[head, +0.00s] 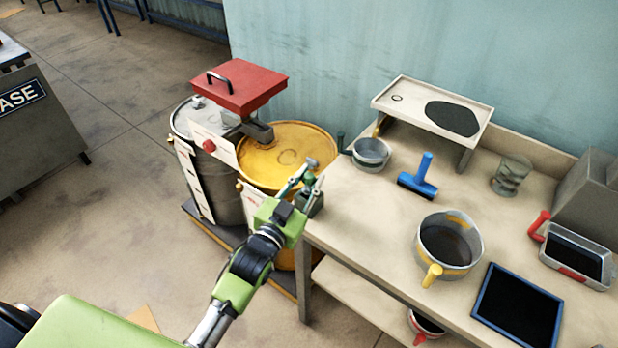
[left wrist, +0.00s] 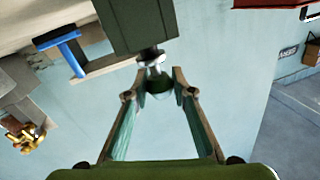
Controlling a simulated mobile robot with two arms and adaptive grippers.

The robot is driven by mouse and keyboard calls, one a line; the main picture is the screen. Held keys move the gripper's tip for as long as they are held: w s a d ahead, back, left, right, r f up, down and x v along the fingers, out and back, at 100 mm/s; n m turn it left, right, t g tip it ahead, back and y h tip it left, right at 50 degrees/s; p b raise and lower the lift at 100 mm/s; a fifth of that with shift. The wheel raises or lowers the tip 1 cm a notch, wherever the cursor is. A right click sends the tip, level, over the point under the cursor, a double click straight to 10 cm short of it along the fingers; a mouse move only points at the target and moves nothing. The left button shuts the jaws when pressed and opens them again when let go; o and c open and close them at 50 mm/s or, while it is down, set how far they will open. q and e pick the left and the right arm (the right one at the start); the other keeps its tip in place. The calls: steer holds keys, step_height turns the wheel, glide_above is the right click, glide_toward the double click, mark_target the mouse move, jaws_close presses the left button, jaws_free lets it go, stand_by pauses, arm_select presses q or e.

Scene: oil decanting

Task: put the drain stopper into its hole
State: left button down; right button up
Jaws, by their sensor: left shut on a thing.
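My left gripper (head: 303,184) is just off the left edge of the workbench, in front of the yellow drum. In the left wrist view its fingertips (left wrist: 158,86) are closed on a small dark green piece (left wrist: 158,84) with a pale metal neck. I take this piece for the drain stopper, but the fingers partly hide it. A dark grey-green block (left wrist: 136,24) lies right beyond the neck; it also shows beside the gripper in the head view (head: 314,204). I cannot tell whether they are joined. A raised tray (head: 411,87) at the back has a small ring-like mark that may be a hole.
A grey drum (head: 231,205) and a yellow drum (head: 315,142) stand left of the workbench (head: 360,215), with a red lid (head: 240,84) above. A blue scraper (head: 419,180), small pot (head: 371,152), large pot (head: 476,240), glass (head: 511,176) and dark-topped panel (head: 518,306) occupy the bench.

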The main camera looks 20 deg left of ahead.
arm_select(q)
steer(key=shift+f+b, duration=0.45)
steer(key=shift+f, duration=0.2)
steer(key=c, duration=1.6)
jaws_free()
steer(key=shift+c, duration=0.2)
steer(key=shift+s+f, duration=0.1)
steer(key=s+a, duration=0.1)
steer(key=s, duration=1)
steer(key=shift+s+a, duration=0.4)
